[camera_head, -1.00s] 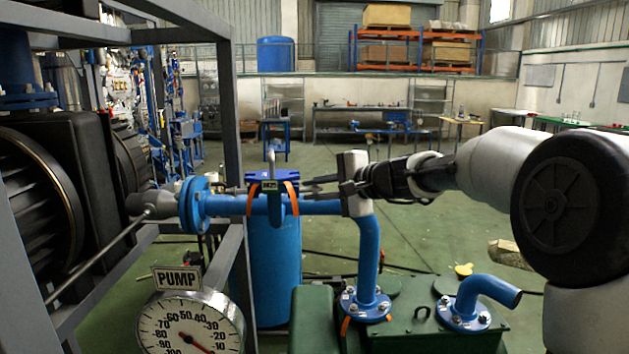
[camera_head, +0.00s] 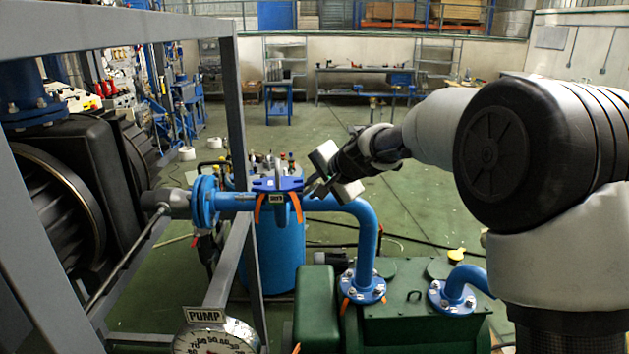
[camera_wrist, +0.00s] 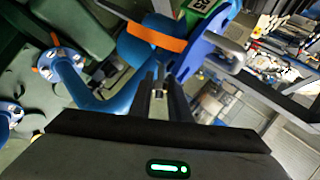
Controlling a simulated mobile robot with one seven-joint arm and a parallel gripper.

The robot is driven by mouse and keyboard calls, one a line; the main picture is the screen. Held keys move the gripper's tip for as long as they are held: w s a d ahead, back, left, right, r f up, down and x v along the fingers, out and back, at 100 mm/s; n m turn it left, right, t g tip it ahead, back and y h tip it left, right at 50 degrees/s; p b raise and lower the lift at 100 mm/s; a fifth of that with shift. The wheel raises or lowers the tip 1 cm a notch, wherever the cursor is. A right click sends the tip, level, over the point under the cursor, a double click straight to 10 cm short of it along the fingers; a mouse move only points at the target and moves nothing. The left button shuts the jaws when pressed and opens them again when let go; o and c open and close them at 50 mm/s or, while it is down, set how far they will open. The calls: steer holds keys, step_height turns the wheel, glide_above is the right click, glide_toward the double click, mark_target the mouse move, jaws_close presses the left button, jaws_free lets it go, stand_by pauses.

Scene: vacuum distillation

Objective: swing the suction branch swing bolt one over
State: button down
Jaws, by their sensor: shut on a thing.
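The suction branch is a blue pipe (camera_head: 370,235) that runs left into a blue clamp-like fitting (camera_head: 290,184) with orange straps, which also shows in the wrist view (camera_wrist: 196,60). My gripper (camera_head: 312,190) is at the right side of this fitting, its palm tilted. In the wrist view my gripper (camera_wrist: 160,82) has its fingers close together on a small grey metal piece, the swing bolt (camera_wrist: 159,93), beside the fitting. Most of the bolt is hidden by the fingers. A grey loop handle (camera_head: 279,169) stands on the fitting, apart from my fingers.
A grey frame (camera_head: 237,130) with a dark machine (camera_head: 60,190) stands at the left, near the fitting. A round gauge (camera_head: 215,340) is low in front. A green tank (camera_head: 400,320) with flanged pipes lies below my arm. Open floor lies behind.

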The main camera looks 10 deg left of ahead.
stand_by(0.3)
steer(key=c, duration=1.9)
jaws_free()
